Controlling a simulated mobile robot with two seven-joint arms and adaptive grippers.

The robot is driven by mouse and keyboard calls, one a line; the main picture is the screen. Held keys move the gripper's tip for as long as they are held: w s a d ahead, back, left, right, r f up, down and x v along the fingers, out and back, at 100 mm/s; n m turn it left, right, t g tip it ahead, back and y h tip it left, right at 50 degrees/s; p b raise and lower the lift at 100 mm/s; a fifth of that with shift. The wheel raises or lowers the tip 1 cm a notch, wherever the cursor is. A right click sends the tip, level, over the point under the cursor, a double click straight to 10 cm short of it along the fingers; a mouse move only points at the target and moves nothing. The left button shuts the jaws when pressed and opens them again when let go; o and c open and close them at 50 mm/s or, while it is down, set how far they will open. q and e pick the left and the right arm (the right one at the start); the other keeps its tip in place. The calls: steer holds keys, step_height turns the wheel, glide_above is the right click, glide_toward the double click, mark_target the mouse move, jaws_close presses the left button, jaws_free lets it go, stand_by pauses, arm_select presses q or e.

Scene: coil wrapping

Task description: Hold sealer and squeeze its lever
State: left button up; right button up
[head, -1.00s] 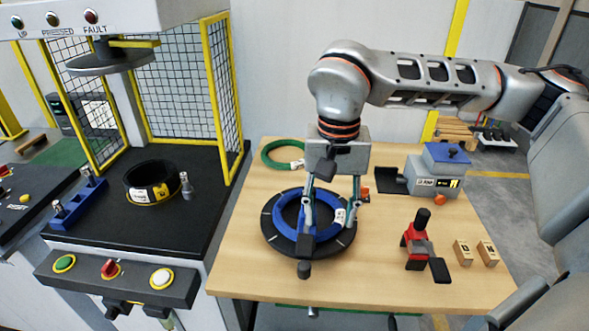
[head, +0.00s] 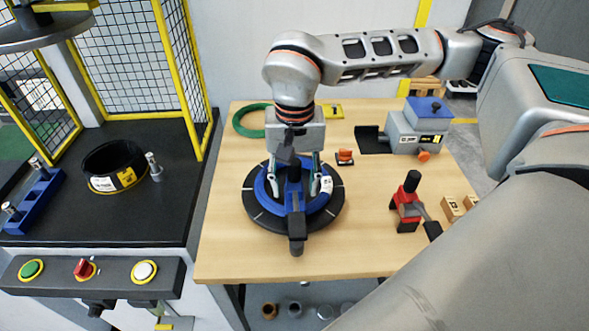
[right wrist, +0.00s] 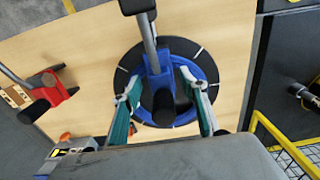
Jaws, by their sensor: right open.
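A blue hand tool with a grey lever and black grips, which looks like the sealer (head: 296,228), stands over the blue coil (head: 323,203) on the black round turntable (head: 333,219). In the right wrist view the sealer (right wrist: 153,60) lies between my fingers, one black grip pointing at the camera. My right gripper (head: 295,186) points down over the coil, open, with a finger on each side of the sealer's upright grip. Gaps show between the fingers and the grip (right wrist: 163,106). My left gripper is not in view.
A red tool with a black handle (head: 407,205) stands on the table to the right, beside small wooden blocks (head: 452,208). A green coil (head: 249,121) lies behind on the left. A grey-blue machine (head: 417,130) stands at the back right. A caged press is left.

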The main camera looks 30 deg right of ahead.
steer(key=shift+f, duration=0.5)
jaws_close()
stand_by(1.1)
steer(key=shift+s+f, duration=0.15)
steer(key=shift+f, duration=0.2)
stand_by(0.6)
